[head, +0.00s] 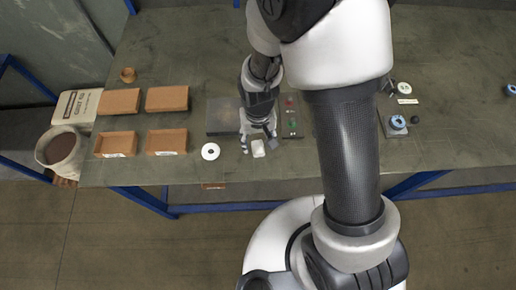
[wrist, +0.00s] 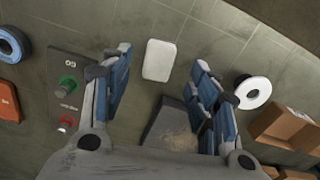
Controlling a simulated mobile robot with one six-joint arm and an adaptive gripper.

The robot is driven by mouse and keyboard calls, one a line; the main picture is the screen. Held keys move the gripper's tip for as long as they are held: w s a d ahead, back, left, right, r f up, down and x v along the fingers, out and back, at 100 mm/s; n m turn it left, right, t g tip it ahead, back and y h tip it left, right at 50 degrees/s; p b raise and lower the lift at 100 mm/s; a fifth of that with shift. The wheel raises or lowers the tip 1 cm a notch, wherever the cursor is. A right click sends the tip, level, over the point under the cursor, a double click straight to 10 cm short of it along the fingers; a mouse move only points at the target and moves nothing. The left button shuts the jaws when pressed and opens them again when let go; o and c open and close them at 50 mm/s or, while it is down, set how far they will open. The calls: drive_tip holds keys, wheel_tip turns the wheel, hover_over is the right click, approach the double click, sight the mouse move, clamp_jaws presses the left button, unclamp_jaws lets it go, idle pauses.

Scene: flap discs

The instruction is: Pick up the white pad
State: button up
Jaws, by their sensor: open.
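The white pad (head: 258,148) is a small rounded rectangle lying flat on the table near its front edge. In the wrist view the white pad (wrist: 159,60) lies just beyond the fingertips, in the gap between them. My gripper (head: 258,139) points down over the table right beside the pad. In the wrist view my gripper (wrist: 160,58) shows two blue-grey fingers spread wide, with nothing between them. The pad appears apart from both fingers. How high the fingertips are above the table I cannot tell.
A white disc (head: 210,151) lies left of the pad. Cardboard trays (head: 119,102) stand at the left. A control panel (wrist: 70,90) with green and red buttons and a dark grey plate (head: 222,116) are close to my gripper. My arm hides part of the table.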

sight(258, 147)
drive_tip(key=f, duration=0.1)
drive_tip(key=f+b, duration=0.1)
drive_tip(key=f, duration=0.3)
drive_tip(key=shift+w+f+b, duration=0.1)
drive_tip(key=shift+w+b, duration=0.15)
drive_tip(key=shift+b, duration=0.05)
drive_tip(key=c, duration=1)
